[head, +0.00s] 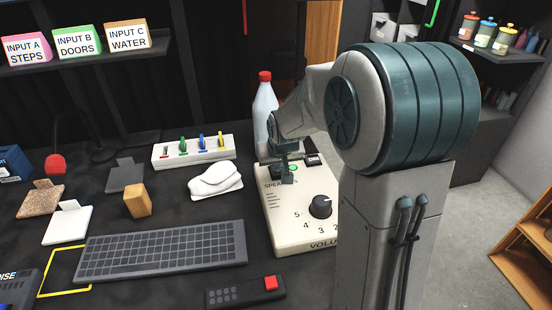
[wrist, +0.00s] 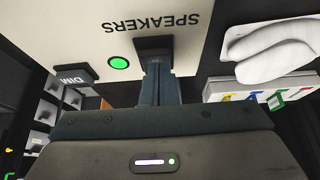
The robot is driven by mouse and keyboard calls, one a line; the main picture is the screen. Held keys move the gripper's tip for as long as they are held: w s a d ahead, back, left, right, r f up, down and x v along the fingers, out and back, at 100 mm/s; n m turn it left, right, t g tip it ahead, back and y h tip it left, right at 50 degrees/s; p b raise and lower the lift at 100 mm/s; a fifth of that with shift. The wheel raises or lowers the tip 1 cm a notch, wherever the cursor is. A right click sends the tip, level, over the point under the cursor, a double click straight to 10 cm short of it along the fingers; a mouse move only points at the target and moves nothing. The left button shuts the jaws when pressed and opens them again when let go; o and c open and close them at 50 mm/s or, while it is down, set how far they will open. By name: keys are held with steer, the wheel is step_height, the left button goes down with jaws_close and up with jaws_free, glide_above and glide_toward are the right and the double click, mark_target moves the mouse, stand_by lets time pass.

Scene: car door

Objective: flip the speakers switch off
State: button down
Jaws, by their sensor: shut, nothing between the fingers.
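The cream speaker panel (head: 283,222) stands on the desk, with a large volume knob (head: 320,206) at its front. The black speakers switch (wrist: 153,43) sits by the SPEAKERS lettering in the wrist view, partly hidden by my gripper. The green light (wrist: 119,62) beside it is lit, and it also shows in the head view (head: 293,167). My gripper (wrist: 160,68) is shut and empty, its fingertips at the switch's edge. I cannot tell whether they touch. In the head view my gripper (head: 287,178) points down over the panel. The switch's tilt is unclear.
A DIM button (head: 313,160) is close by on the panel. A bottle with a red cap (head: 264,105) stands behind it. A keyboard (head: 163,256) lies in front.

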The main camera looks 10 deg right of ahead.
steer(key=f+b, duration=0.1)
steer(key=b, duration=0.1)
steer(key=shift+s+f+t+b, duration=0.1)
steer(key=shift+s+t+b, duration=0.1)
steer(key=shift+t+b, duration=0.2)
steer(key=shift+r, duration=0.25)
steer(key=shift+w+r+p, duration=0.25)
steer(key=shift+w+p, duration=0.05)
steer(key=shift+w, duration=0.45)
steer(key=shift+r, duration=0.1)
